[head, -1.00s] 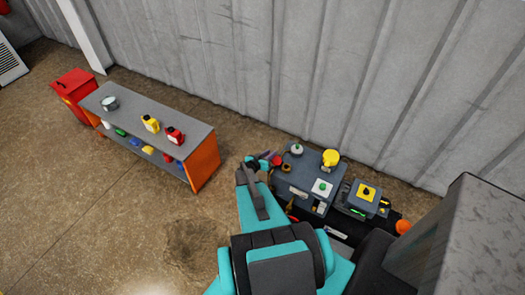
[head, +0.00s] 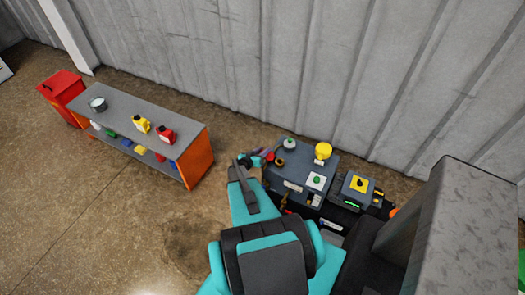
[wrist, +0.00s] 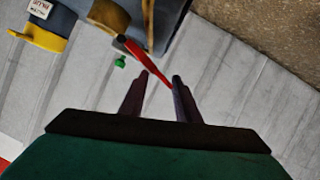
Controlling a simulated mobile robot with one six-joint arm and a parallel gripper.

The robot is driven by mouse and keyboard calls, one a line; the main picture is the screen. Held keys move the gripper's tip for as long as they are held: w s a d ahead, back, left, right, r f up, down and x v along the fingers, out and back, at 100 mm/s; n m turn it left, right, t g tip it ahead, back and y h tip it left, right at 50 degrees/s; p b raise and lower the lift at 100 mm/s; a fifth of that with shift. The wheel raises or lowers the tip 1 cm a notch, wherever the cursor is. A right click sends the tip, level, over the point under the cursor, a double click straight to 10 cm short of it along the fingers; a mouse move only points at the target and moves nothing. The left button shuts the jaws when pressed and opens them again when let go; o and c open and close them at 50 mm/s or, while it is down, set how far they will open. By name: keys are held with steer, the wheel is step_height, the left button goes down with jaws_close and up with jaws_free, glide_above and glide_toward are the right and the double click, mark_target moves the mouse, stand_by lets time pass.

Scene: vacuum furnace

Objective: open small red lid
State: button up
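A small red part (head: 267,157), which looks like the red lid, is at the left edge of the grey machine box (head: 322,160). In the wrist view it is a narrow red strip (wrist: 145,58), seen nearly edge-on, running down towards my fingertips. My gripper (wrist: 161,76) is open, with its two fingers apart and the strip's lower end between or just beyond the tips. I cannot tell whether they touch. In the head view my gripper (head: 257,160) is just left of the red part. My arm hides some of the machine's lower left.
A shelf table (head: 150,112) with bottles and a red bin (head: 62,90) stand to the left. The corrugated wall (head: 300,60) is behind; floor between is clear.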

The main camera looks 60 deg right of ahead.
steer(key=shift+a+f, duration=0.25)
steer(key=shift+f, duration=0.05)
steer(key=shift+w+a+r+b, duration=0.1)
steer(key=shift+a+r+b, duration=0.2)
steer(key=shift+a, duration=0.3)
steer(key=b+v, duration=0.4)
steer(key=v, duration=0.8)
steer(key=shift+r, duration=0.35)
